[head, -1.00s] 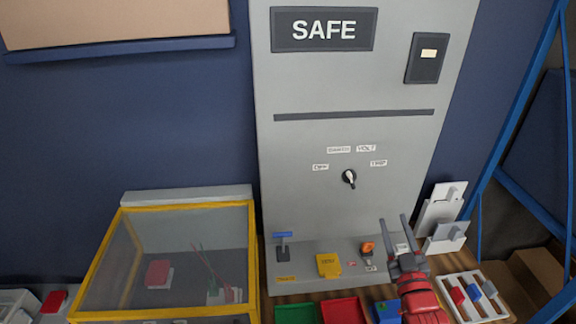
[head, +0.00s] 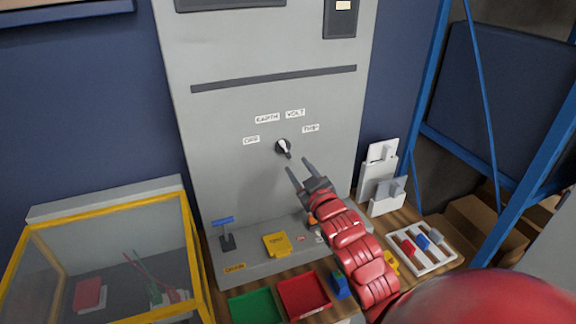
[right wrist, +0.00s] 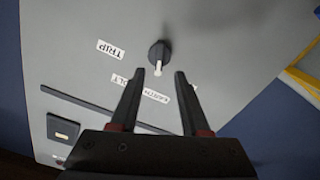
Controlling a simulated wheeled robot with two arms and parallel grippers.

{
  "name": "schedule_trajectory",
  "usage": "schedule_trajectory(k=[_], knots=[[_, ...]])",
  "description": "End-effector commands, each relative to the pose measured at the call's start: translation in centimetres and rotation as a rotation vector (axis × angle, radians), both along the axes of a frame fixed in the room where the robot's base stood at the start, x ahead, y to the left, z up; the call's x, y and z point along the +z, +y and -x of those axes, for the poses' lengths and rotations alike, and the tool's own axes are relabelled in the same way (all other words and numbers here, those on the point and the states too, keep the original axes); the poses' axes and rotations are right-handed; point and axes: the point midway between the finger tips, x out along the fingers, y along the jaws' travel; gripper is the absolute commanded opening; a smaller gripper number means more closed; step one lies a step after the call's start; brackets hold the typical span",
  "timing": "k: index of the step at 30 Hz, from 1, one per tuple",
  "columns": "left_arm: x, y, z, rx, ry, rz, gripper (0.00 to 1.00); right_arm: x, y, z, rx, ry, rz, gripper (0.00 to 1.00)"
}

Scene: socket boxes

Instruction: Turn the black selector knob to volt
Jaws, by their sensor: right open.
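The black selector knob (head: 284,150) with a white pointer is on the grey panel (head: 225,120). In the right wrist view the knob (right wrist: 159,50) has its white pointer towards the EARTH label (right wrist: 155,96). The VOLT label (head: 295,113) is above right of the knob, between EARTH and TRIP. My right gripper (head: 301,167) is open and empty, below and right of the knob in the head view. In the right wrist view its two fingertips (right wrist: 159,77) are spread on either side of the pointer's line, apart from the knob. My left gripper is not in view.
A yellow-framed clear box (head: 190,245) stands at left. A blue-handled lever (head: 224,225) and a yellow block (head: 276,244) sit on the panel's ledge. Green (head: 255,306) and red (head: 303,295) trays are in front. A blue rack post (head: 427,95) stands at right.

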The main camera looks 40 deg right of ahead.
Motion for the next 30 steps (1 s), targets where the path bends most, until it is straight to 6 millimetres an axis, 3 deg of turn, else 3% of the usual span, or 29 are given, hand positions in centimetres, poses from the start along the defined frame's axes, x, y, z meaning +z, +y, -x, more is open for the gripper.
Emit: schedule_trajectory(k=[1, 12, 26, 30], knots=[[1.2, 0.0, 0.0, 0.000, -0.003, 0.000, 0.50, 0.5, -0.2, -1.1, 0.002, 0.005, -0.003, 0.46], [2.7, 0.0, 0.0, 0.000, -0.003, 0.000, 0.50, 0.5, -1.5, -6.5, 0.000, 0.002, -0.001, 0.46], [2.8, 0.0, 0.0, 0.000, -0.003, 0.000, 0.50, 0.3, -1.8, -7.5, 0.000, 0.001, 0.002, 0.46], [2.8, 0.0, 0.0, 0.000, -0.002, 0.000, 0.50, 0.3, -1.8, -7.5, -0.001, 0.002, 0.001, 0.23]])
